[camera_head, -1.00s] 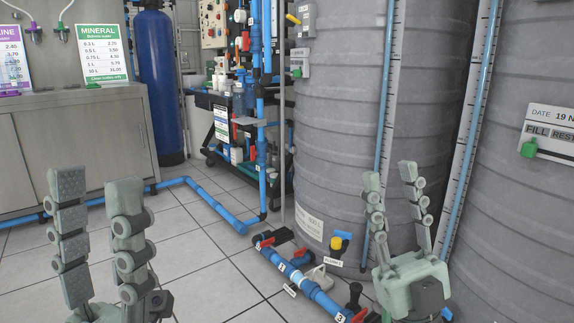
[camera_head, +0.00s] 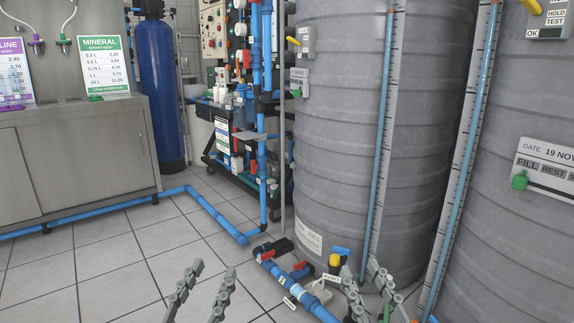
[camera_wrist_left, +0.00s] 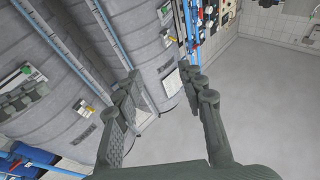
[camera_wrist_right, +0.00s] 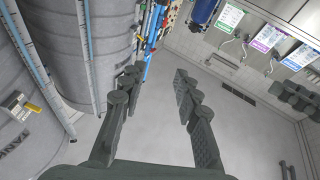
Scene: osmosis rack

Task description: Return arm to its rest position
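My left gripper (camera_head: 206,282) is at the bottom of the head view, its two grey-green jointed fingers spread apart with nothing between them. My right gripper (camera_head: 366,285) is low in the head view at the right, in front of the blue floor pipe and the grey tank. Its fingers are also apart and empty. The left wrist view shows the left fingers (camera_wrist_left: 160,100) open over bare floor and tanks. The right wrist view shows the right fingers (camera_wrist_right: 158,95) open over bare floor. The arm links behind the grippers are out of the head view.
A large ribbed grey tank (camera_head: 340,120) stands close behind the right gripper, a second (camera_head: 530,230) at the far right. A blue pipe with red-handled valves (camera_head: 290,285) lies on the floor. A steel cabinet (camera_head: 75,160) is at left. Tiled floor (camera_head: 130,260) is clear.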

